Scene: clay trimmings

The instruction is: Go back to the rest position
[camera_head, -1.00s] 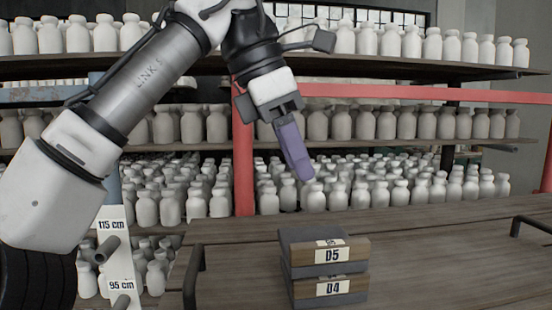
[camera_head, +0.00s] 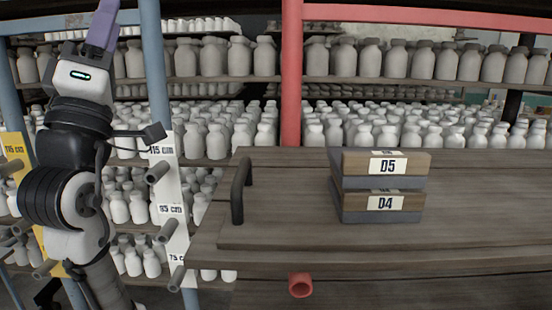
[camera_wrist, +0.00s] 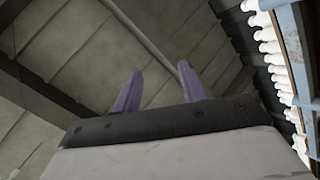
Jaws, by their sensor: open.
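My gripper (camera_head: 103,22) is at the upper left of the head view, raised and pointing up, its purple fingers partly cut off by the top edge. In the wrist view my gripper (camera_wrist: 160,92) shows two purple fingers apart, with nothing between them and the ceiling behind. My arm is folded upright at the left of the head view, clear of the wooden table.
A wooden table (camera_head: 280,210) with a dark handle (camera_head: 240,190) stands right of my arm. Shelves of white bottles fill the back. A height-marked post (camera_head: 168,200) with pegs is close to my arm.

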